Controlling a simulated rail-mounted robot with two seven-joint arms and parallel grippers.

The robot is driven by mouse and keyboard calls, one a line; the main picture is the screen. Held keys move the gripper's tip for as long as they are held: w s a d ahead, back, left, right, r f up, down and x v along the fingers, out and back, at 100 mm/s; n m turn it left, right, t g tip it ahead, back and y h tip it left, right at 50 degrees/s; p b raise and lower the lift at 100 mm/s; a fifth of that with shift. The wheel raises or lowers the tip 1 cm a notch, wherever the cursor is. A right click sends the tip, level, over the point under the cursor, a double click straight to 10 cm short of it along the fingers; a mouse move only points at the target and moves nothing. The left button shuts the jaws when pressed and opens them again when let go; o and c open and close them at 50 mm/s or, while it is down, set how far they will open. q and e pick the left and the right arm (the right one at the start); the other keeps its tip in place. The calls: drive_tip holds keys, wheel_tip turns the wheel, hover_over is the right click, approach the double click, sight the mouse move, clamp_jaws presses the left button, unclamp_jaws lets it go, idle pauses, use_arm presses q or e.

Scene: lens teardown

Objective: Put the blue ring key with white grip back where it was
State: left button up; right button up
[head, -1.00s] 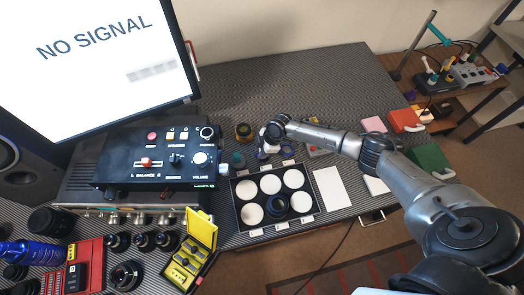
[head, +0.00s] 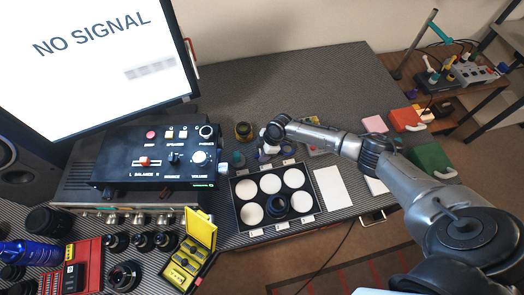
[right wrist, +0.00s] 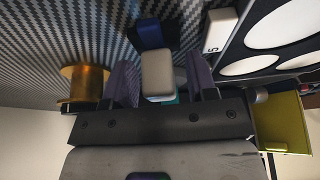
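The blue ring key with white grip shows in the right wrist view: its pale grip (right wrist: 158,72) is between the two fingers of my right gripper (right wrist: 161,80), with narrow gaps at the sides. Its dark blue part (right wrist: 150,35) is beyond the grip, near the checkered tabletop. My right gripper also shows in the head view (head: 264,152), low over the table just behind the black tray; there the key is mostly hidden by it. My left gripper is not in view.
The black tray (head: 236,204) holds white round pads and a dark lens ring, with small labels around it. A brass-coloured cylinder (right wrist: 84,86) stands beside my right gripper. A white sheet (head: 332,188) lies right of the tray. The table behind is clear.

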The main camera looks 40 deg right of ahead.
drive_tip(key=shift+r, duration=0.15)
drive_tip(key=shift+r+p, duration=0.25)
drive_tip(key=shift+p, duration=0.1)
drive_tip(key=p+v, duration=0.2)
drive_tip(key=v, duration=1)
drive_tip(key=s+a+f+m, duration=0.1)
drive_tip(key=s+a+f, duration=0.1)
drive_tip(key=s+a, duration=0.6)
drive_tip(key=s+a+f, duration=0.2)
drive_tip(key=s+a, duration=0.5)
drive_tip(key=a, duration=0.3)
drive_tip(key=s+d+r+m+h, duration=0.1)
drive_tip(key=s+r+m+h, duration=0.1)
drive_tip(key=s, duration=0.4)
drive_tip(key=s+d+r+m+t+h, duration=0.1)
drive_tip(key=s+d+r+m, duration=0.1)
drive_tip(key=s+r+m, duration=0.2)
drive_tip(key=s+m, duration=0.3)
drive_tip(key=shift+r+h, duration=0.2)
drive_tip(key=shift+h, duration=0.2)
drive_tip(key=shift+s+d, duration=0.1)
drive_tip(key=shift+s, duration=0.05)
